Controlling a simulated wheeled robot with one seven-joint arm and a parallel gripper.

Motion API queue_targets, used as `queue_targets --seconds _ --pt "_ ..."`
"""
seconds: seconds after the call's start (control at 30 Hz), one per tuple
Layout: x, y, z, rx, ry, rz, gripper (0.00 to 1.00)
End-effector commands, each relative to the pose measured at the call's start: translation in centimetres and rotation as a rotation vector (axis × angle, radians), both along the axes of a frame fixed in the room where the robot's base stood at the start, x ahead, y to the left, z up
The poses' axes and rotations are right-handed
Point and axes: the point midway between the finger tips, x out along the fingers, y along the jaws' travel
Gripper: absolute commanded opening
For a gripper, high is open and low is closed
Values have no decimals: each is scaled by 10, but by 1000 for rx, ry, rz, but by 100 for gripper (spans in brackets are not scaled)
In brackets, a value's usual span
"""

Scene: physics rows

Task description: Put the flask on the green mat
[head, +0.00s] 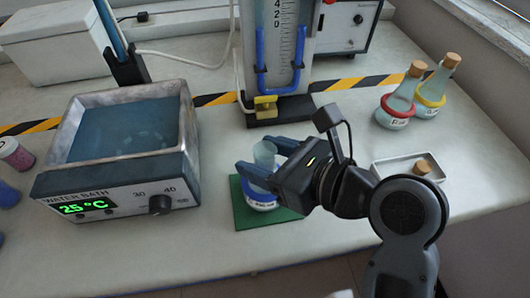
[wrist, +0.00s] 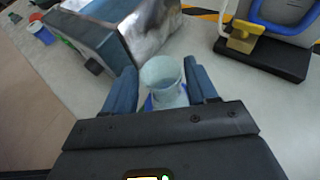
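The flask (head: 264,154) is pale and clear, with a blue collar and a white label low on its body. It stands upright on the green mat (head: 292,215), in front of my arm's reach in the head view. In the wrist view the flask's open mouth (wrist: 161,72) shows between the fingers. My gripper (head: 264,160) reaches in from the right, with one blue finger on each side of the neck. In the wrist view my gripper (wrist: 160,78) looks open, with narrow gaps beside the neck. The mat is partly hidden by the flask and gripper.
A water bath (head: 118,150) reading 25 °C stands left of the mat. A stand with a blue-armed clamp (head: 280,60) is behind. Two corked flasks (head: 400,100) with red and yellow collars stand at the back right. A small tray (head: 395,165) with a cork lies right.

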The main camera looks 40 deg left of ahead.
Motion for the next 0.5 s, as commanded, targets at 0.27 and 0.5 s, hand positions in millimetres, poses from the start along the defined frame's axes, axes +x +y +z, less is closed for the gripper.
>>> queue_targets --seconds 0.27,0.5 --pt "0 0 0 0 0 0 70" --pt "1 -8 6 1 -1 -3 70"
